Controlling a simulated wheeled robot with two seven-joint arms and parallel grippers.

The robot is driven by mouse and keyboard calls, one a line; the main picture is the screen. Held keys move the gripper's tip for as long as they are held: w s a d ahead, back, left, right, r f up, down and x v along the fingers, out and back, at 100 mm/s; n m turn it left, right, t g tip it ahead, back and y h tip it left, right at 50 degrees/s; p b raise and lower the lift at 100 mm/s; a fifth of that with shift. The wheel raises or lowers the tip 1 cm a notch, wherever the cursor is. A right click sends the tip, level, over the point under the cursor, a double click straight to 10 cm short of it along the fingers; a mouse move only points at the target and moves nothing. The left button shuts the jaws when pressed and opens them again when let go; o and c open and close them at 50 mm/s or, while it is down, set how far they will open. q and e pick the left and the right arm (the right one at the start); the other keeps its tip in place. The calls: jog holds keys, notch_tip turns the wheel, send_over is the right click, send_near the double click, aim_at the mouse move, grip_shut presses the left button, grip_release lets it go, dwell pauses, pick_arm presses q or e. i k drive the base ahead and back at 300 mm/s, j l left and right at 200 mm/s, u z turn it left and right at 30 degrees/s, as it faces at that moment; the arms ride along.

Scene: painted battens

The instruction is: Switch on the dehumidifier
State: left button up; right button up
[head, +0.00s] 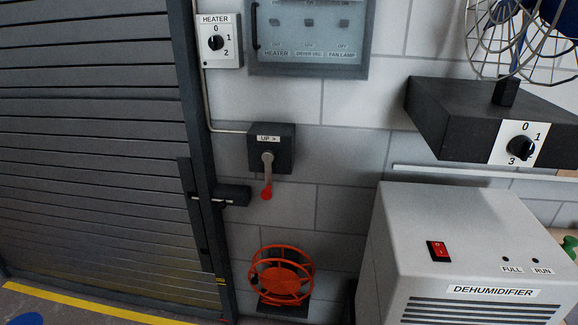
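The dehumidifier (398,222) is a light grey box at the lower right in the head view, with its name on a label (493,291) above dark vent slats. A red rocker switch (438,251) in a dark frame sits on its upper face, with small white marks. Two small dark indicators (506,259) marked FULL and RUN sit to the right of the switch, and neither looks lit. Which way the rocker is pressed is too small to tell. Neither of my grippers is in view.
A dark box with a fan dial (520,148) and a wire-caged fan (500,40) stands above the dehumidifier. A slatted shutter (90,150) fills the left.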

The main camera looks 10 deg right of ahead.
aim_at(439, 249)
jog(key=z, duration=1.35)
